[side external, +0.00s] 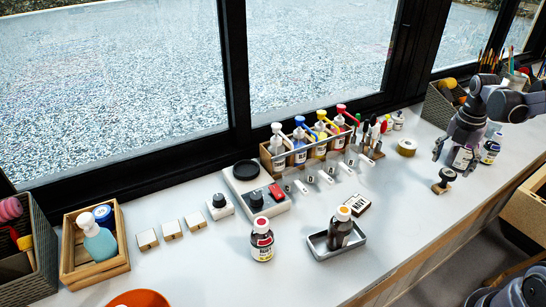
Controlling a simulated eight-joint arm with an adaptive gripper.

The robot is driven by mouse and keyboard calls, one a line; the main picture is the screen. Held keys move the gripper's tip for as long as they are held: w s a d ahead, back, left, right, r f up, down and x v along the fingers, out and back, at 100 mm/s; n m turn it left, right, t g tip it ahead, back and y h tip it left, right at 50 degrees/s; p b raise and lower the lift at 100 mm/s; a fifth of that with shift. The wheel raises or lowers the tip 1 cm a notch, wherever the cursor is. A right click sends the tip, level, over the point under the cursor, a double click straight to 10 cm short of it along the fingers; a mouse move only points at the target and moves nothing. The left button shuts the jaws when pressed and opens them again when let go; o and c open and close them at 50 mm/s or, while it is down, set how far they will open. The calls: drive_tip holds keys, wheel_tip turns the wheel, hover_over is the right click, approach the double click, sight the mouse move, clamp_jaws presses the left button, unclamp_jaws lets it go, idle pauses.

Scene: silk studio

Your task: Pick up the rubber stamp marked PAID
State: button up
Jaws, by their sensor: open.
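A small stamp (445,179) with a round dark knob and a wooden base stands on the white worktop at the right. Any lettering on it is too small to read, so I cannot tell whether it is the one marked PAID. My gripper (454,161) is open and points down just above and slightly behind the stamp. Its fingers are apart and nothing is held between them. Part of a labelled bottle (462,157) shows behind the fingers.
Another labelled bottle (490,151) stands close to the right of my gripper. A tape roll (406,146) lies to its left. A wooden rack (307,152) of pump bottles stands by the window. A grey tray (318,248) holds a dark bottle. The worktop before the stamp is clear.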

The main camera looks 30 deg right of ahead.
sight(449, 173)
drive_tip(key=shift+s+d+f, duration=0.1)
drive_tip(key=shift+f, duration=1.15)
drive_tip(key=shift+d+f, duration=0.1)
drive_tip(key=shift+f, duration=1.15)
drive_tip(key=c, duration=1.3)
